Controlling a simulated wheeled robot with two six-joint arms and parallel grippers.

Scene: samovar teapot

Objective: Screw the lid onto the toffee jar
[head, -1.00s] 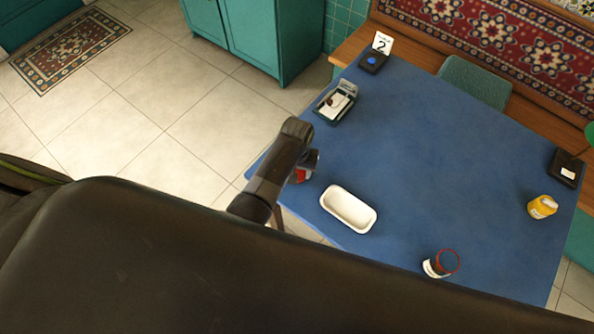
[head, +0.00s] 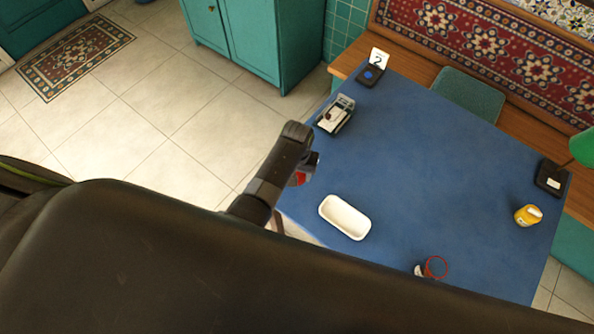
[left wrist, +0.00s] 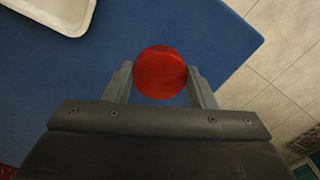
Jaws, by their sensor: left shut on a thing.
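The red lid (left wrist: 160,73) is a round disc held between the two fingers of my left gripper (left wrist: 160,82), seen in the left wrist view. In the head view the lid (head: 299,179) shows partly beside my left arm, near the table's left edge. The toffee jar (head: 435,267) appears to be the open-topped glass with a red rim and a pale label at the table's front edge, partly hidden by my own body. The left gripper is well to the left of it. My right gripper does not show.
The blue table (head: 430,180) has a white tray (head: 345,217) between the lid and the jar. A yellow jar (head: 528,215) and a black box (head: 551,177) stand at the right. A dish holder (head: 335,115) and a numbered sign (head: 377,60) stand at the back left. The table's middle is clear.

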